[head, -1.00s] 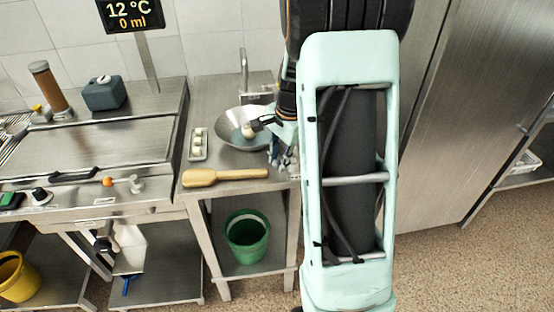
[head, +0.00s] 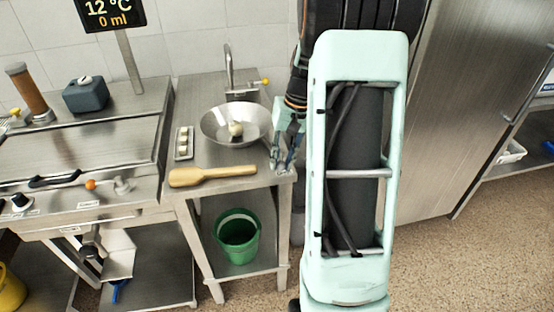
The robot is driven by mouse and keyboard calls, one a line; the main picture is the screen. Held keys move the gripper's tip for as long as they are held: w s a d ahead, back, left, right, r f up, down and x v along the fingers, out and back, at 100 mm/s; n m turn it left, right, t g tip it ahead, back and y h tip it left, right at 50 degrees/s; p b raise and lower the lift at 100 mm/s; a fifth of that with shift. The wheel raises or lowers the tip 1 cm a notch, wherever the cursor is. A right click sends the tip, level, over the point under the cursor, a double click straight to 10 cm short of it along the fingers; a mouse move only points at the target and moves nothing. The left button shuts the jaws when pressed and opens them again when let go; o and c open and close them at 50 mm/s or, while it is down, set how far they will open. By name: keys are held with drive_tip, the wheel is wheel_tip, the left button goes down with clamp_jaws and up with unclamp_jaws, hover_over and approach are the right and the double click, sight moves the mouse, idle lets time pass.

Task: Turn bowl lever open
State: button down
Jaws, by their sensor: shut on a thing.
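A wide metal bowl (head: 212,122) stands on the steel side table, below a thin tap (head: 229,70). A small yellow-tipped lever (head: 266,82) sticks out to the right behind the bowl. A small pale round object (head: 236,129) lies in the bowl. My gripper (head: 283,163) hangs fingers down just right of the bowl, over the table's right front part, apart from the yellow lever. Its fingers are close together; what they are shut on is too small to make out. My arm hides the area right of the table.
A wooden paddle (head: 210,176) lies along the table's front edge. A small tray (head: 184,143) with pale pieces sits left of the bowl. A green bucket (head: 238,238) stands on the lower shelf. A steel cooker (head: 75,145) is at left, a tall steel cabinet (head: 440,110) at right.

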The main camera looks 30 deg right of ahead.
drive_tip(key=shift+s+d+n+g, duration=0.15)
drive_tip(key=shift+d+n, duration=0.2)
drive_tip(key=shift+n, duration=0.4)
drive_tip(key=shift+s+d+n+g, duration=0.15)
drive_tip(key=shift+d+n, duration=0.15)
drive_tip(key=shift+n, duration=0.45)
drive_tip(key=shift+w+d, duration=0.1)
drive_tip(key=c, duration=1.7)
unclamp_jaws()
drive_tip(key=shift+r, duration=0.1)
drive_tip(key=r, duration=0.4)
drive_tip(key=d+r, duration=0.1)
drive_tip(key=r, duration=0.2)
drive_tip(key=d+r, duration=0.1)
drive_tip(key=r, duration=0.3)
drive_tip(key=shift+d+r, duration=0.1)
drive_tip(key=shift+r, duration=0.25)
